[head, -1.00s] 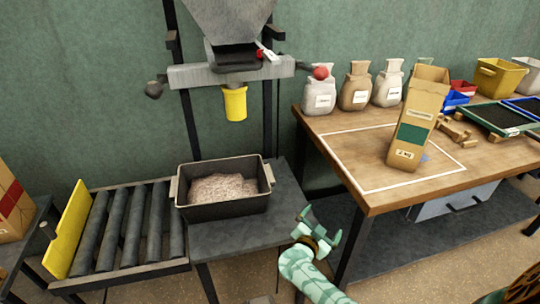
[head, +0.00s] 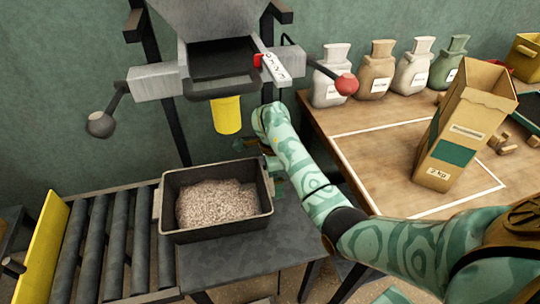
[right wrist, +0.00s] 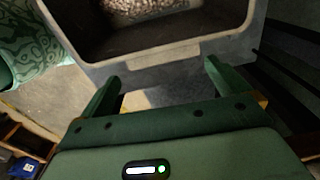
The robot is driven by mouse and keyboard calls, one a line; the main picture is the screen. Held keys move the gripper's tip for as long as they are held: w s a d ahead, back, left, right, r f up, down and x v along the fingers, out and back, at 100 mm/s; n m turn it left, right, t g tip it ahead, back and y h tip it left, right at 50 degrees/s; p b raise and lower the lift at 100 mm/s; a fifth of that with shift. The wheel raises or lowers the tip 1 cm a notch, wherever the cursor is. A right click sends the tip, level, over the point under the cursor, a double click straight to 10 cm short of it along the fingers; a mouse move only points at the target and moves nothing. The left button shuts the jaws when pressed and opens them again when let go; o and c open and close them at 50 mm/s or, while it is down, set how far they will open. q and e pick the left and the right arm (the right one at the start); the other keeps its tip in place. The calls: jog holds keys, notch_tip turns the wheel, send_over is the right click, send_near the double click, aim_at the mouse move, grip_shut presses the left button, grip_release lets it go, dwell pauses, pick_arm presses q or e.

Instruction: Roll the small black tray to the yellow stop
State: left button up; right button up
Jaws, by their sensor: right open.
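The small black tray (head: 218,230) holds pale grain. It sits upright on the dark table, its left end by the rollers (head: 95,240). The yellow stop (head: 42,250) stands at the rollers' far left end. My right gripper (head: 274,170) is at the tray's right end, partly hidden by my arm. In the right wrist view, my right gripper (right wrist: 163,72) is open, its fingers on either side of the tray's end handle (right wrist: 172,53); I cannot tell if they touch it. My left gripper is out of view.
A grey hopper (head: 220,68) with a yellow spout (head: 227,114) and a red-knobbed lever (head: 346,84) hangs above the tray. A wooden bench (head: 385,160) at right carries a paper bag (head: 462,125) and several sacks. The rollers between tray and stop are clear.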

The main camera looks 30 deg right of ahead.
aim_at(271, 182)
jog(key=shift+w+a+r, duration=0.2)
jog(key=shift+w+r, duration=0.05)
jog(key=shift+r, duration=0.05)
jog(key=shift+w, duration=0.15)
notch_tip(271, 182, down, 8)
jog(key=b, duration=0.4)
jog(key=shift+r+b, duration=0.25)
jog(key=shift+b, duration=0.1)
jog(key=shift+r, duration=0.15)
jog(key=shift+c, duration=0.7)
jog(key=c, duration=1.5)
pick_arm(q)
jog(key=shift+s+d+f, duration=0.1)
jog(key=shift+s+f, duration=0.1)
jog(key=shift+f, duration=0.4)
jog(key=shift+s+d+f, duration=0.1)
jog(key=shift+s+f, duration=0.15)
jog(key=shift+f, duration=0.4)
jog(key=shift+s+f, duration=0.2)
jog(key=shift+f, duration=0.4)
pick_arm(e)
jog(key=shift+w+a, duration=0.25)
jog(key=shift+a, duration=1.55)
jog(key=shift+w+a, duration=0.2)
jog(key=shift+a, duration=1.55)
jog(key=shift+c, duration=0.2)
